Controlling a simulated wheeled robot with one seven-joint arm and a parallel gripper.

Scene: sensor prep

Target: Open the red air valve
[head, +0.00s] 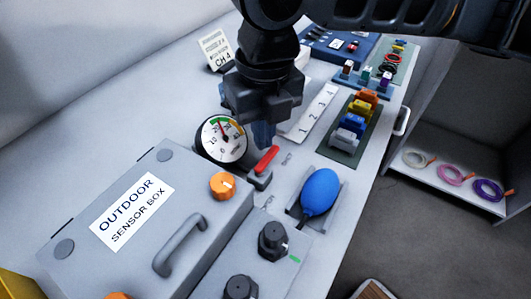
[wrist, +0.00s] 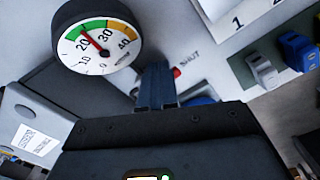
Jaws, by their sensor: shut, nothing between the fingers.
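The red air valve lever (head: 266,160) sits on a grey block just right of the pressure gauge (head: 221,140). The lever lies slanted in the head view, its upper end near my gripper (head: 264,136). My gripper is shut and empty, pointing down just above or beside the lever's upper end; I cannot tell if they touch. In the wrist view, the fingers (wrist: 156,85) hide most of the valve. Only a red tip (wrist: 177,73) shows to their right, close to a "SHUT" label (wrist: 190,60). The gauge (wrist: 97,38) needle points near 20, in the green band.
The outdoor sensor box (head: 185,215) with its orange knob (head: 222,185) and handle is at the left front. A blue bulb (head: 320,191) lies in a holder right of the valve. Coloured clips (head: 355,118) and a numbered strip (head: 312,112) are behind.

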